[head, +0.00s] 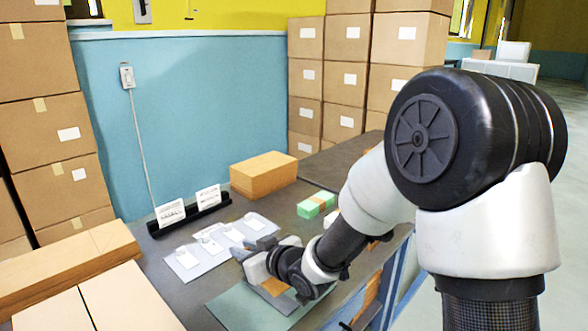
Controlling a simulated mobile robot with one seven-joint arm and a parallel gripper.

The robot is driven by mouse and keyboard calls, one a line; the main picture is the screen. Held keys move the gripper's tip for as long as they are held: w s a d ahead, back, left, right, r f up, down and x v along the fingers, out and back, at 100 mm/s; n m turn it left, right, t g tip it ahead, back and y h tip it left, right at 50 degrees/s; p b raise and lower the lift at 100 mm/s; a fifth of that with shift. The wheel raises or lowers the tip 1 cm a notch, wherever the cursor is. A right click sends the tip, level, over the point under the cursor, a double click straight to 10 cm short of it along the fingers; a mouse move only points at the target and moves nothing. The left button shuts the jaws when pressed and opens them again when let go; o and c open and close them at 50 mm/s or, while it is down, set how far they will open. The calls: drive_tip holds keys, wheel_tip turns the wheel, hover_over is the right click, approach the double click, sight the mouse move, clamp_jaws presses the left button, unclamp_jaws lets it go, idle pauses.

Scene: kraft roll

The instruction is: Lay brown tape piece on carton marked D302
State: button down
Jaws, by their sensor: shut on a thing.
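My gripper (252,260) is low over the work table, above the far left part of a green mat (235,305). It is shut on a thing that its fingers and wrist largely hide. A small brown patch (272,287) shows just below the gripper, over the mat. It looks like the brown tape piece, but I cannot tell whether it is held or lies on the mat. No marking D302 can be read in this view, so I cannot tell which carton bears it.
A pale sheet with several white tags (186,259) lies behind the gripper. A black holder (190,216) bears two printed cards. Large cartons (130,300) fill the front left.

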drive_tip(key=w+d+r+m+t+h, duration=0.25)
drive_tip(key=d+m+h, duration=0.25)
drive_tip(key=d, duration=1)
drive_tip(key=w+d+r+m+t+h, duration=0.2)
drive_tip(key=w+d+r+m+h, duration=0.25)
drive_tip(key=d, duration=1.05)
wheel_tip(320, 180, up, 20)
drive_tip(key=r+p, duration=0.1)
drive_tip(key=p, duration=2.1)
drive_tip(key=s+f, duration=0.3)
drive_tip(key=f, duration=0.4)
drive_tip(key=s+f, duration=0.4)
drive_tip(key=f, duration=0.2)
drive_tip(key=shift+s+a+f, duration=0.3)
drive_tip(key=shift+a+f, duration=0.05)
drive_tip(key=shift+a, duration=0.05)
drive_tip(key=shift+a+n+g, duration=0.15)
drive_tip(key=shift+n+g, duration=0.1)
